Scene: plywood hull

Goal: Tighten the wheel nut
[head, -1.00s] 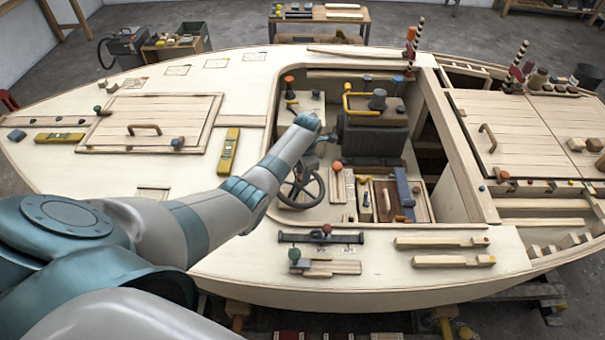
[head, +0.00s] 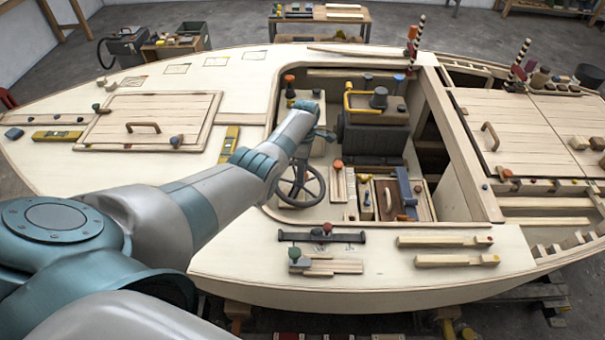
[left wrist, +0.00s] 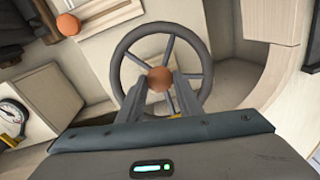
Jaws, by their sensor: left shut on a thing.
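The dark steering wheel (head: 301,187) stands in the cockpit well, with thin spokes and a round rim; in the left wrist view the wheel (left wrist: 119,62) fills the upper middle. The wheel nut (left wrist: 159,76), a round brown knob, sits at its hub. My left gripper (left wrist: 160,90) is shut on the nut, a finger on each side of it, in front of the hub. In the head view the forearm largely hides this gripper, and I cannot make out the nut there. My right gripper is not in view.
A dark engine-like box (head: 373,135) with a yellow rail stands right of the wheel. An orange-topped knob (head: 337,165) is close to the rim, also in the left wrist view (left wrist: 68,24). The front deck holds a black bar (head: 322,237).

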